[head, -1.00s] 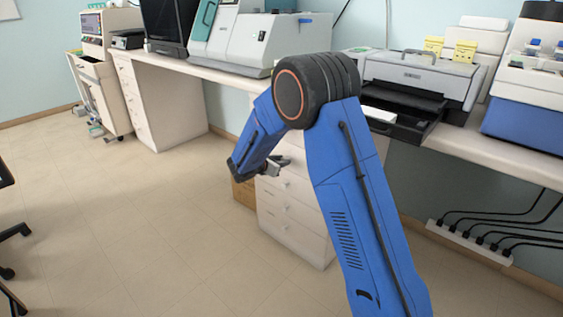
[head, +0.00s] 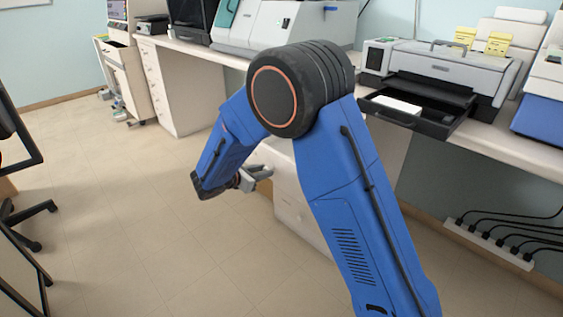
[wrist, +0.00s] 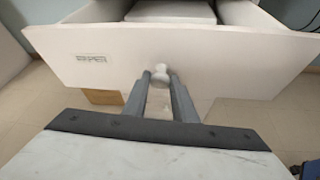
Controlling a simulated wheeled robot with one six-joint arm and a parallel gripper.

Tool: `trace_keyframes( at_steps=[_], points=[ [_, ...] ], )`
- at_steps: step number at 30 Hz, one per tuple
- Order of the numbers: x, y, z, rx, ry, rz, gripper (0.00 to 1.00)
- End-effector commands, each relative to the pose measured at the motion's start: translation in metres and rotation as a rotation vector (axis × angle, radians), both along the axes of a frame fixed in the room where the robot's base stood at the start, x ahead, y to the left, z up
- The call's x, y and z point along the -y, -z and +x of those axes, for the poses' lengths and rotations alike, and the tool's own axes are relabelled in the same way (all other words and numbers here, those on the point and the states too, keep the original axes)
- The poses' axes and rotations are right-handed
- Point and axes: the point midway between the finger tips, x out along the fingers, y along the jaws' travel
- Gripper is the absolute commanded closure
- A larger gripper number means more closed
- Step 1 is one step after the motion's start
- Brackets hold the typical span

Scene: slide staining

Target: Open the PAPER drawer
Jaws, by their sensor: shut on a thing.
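The white PAPER drawer (wrist: 225,62) fills the upper part of the wrist view, with a small label (wrist: 91,58) too blurred to read surely. It stands pulled out, and its inside shows over the front edge. A pale flat stack (wrist: 170,11) lies inside. My gripper (wrist: 160,82) is shut on the drawer's round white knob (wrist: 160,68), one finger on each side. In the head view my gripper (head: 260,176) is beside the white drawer cabinet (head: 300,205), and my arm hides much of the drawer.
The bench (head: 500,148) above carries a printer (head: 450,72) with an extended black tray (head: 415,112). A brown box (wrist: 103,97) shows on the floor behind the drawer front. A chair (head: 30,220) stands at the left. The floor (head: 130,220) between is clear.

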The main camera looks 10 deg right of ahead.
Motion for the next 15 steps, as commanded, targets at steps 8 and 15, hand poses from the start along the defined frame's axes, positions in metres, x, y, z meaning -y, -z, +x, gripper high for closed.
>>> trace_keyframes(
  at_steps=[8,15],
  points=[
    [-0.065,0.0,-0.047,0.0,-0.003,-0.001,1.0],
    [-0.095,0.0,-0.069,-0.001,0.0,-0.001,1.0]
  ],
)
